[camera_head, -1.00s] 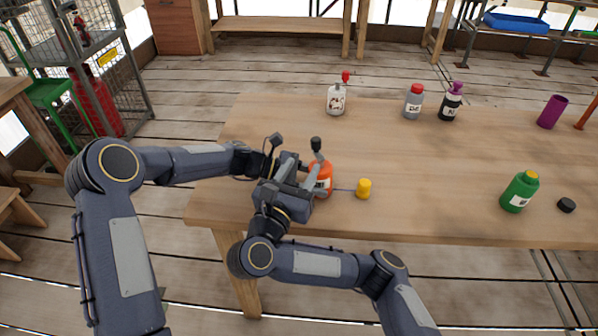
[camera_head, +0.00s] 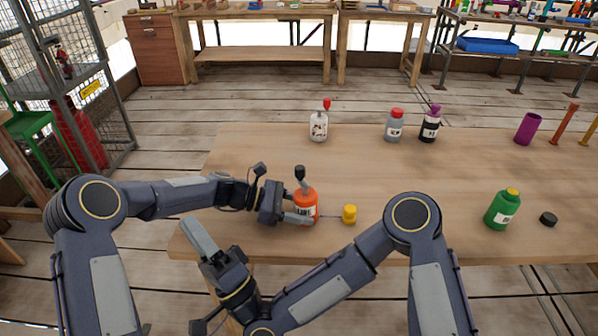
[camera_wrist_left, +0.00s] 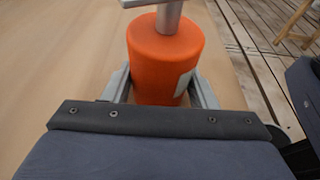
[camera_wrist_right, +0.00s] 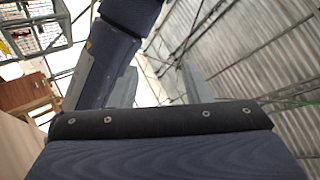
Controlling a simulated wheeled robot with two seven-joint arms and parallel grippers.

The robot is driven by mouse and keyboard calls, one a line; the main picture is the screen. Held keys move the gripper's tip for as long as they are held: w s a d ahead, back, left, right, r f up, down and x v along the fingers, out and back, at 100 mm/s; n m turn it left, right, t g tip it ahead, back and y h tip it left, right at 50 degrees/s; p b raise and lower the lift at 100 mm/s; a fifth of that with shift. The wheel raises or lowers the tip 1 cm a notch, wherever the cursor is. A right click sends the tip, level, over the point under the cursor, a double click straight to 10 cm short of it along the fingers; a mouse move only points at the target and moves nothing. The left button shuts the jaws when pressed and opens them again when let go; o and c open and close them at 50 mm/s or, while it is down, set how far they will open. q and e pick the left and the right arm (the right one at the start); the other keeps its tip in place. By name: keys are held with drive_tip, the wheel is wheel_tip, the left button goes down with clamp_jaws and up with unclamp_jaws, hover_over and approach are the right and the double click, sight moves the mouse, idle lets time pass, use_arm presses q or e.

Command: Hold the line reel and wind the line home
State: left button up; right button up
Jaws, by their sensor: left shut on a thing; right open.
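The orange line reel (camera_head: 306,204) stands upright near the table's front edge, with a white label and a grey crank on top ending in a black knob (camera_head: 300,172). A thin blue line runs from it to a yellow weight or plug (camera_head: 349,214) close by on its right. My left gripper (camera_head: 300,212) is shut around the reel's body. In the left wrist view, the orange reel (camera_wrist_left: 165,62) sits between both fingers, and the crank's post rises from its top. My right gripper (camera_head: 196,236) is open and empty, left of the reel at the front edge.
A white bottle (camera_head: 318,127), a grey bottle (camera_head: 394,126) and a black bottle (camera_head: 429,125) stand at the back of the table. A green bottle (camera_head: 502,208) and a black cap (camera_head: 548,219) are at the right. The middle of the table is clear.

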wheel_tip(320, 180, down, 4)
drive_tip(key=w+d+n+g+y, duration=0.1)
drive_tip(key=n+g, duration=0.6)
drive_tip(key=n, duration=0.3)
drive_tip(key=n+t+h, duration=0.4)
drive_tip(key=n+h, duration=0.1)
drive_tip(key=h, duration=0.5)
approach(303, 171)
drive_tip(key=x, duration=0.7)
drive_tip(key=f+x, duration=0.1)
drive_tip(key=x, duration=0.3)
drive_tip(key=shift+w, duration=0.2)
clamp_jaws()
drive_tip(key=shift+d+m+t+h, duration=0.1)
drive_tip(key=shift+m+t+h, duration=0.8)
drive_tip(key=shift+t+h, duration=0.3)
drive_tip(key=shift+w+d+m+t+h, duration=0.15)
drive_tip(key=shift+m+t+h, duration=0.25)
drive_tip(key=shift+m+h, duration=0.5)
